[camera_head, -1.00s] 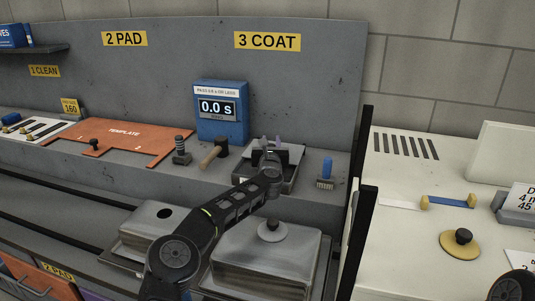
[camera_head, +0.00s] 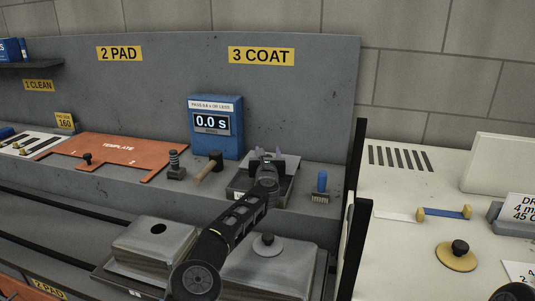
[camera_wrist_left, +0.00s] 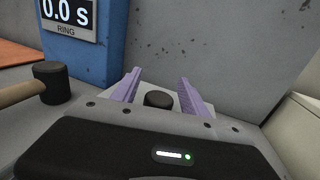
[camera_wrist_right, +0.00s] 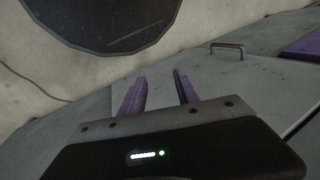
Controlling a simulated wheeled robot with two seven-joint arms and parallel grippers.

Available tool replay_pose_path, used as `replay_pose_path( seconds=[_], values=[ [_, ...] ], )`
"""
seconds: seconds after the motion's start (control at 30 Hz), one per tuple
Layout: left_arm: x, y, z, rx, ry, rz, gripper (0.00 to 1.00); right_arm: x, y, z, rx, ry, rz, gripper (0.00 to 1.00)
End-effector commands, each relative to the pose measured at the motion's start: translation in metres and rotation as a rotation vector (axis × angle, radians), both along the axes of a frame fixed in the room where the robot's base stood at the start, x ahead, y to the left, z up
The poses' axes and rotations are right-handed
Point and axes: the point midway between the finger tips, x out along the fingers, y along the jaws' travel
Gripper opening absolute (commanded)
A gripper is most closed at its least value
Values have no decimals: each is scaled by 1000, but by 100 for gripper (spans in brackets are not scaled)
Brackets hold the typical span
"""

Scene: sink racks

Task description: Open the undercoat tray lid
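A grey metal tray (camera_head: 243,191) sits on the ledge under the 3 COAT sign, largely hidden by my left gripper (camera_head: 266,157). In the left wrist view, a black knob (camera_wrist_left: 158,100) on a pale surface stands between the two purple fingers of the left gripper (camera_wrist_left: 160,78). These fingers are apart, with a gap showing on each side of the knob. My right gripper (camera_wrist_right: 160,78) is open and empty in its own wrist view, away from the tray.
A blue timer (camera_head: 215,130) reading 0.0 s and a mallet (camera_head: 209,167) stand left of the tray. A blue-handled brush (camera_head: 321,186) stands to its right. A black upright post (camera_head: 345,235) separates the white bench.

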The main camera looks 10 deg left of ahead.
Motion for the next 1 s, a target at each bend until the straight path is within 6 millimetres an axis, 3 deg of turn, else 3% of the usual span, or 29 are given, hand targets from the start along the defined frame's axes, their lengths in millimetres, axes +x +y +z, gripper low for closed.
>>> replay_pose_path(
  seconds=[0.33,0.57,1.0],
  values=[
    [-1,0,-1,-1,0,1,52,0,0,-3,0,0,0,38],
    [-10,-2,-2,-4,-2,-1,52,0,0,-15,0,-1,0,38],
    [-57,-11,-2,1,-1,-1,52,1,0,-44,0,-3,-1,38]
  ],
)
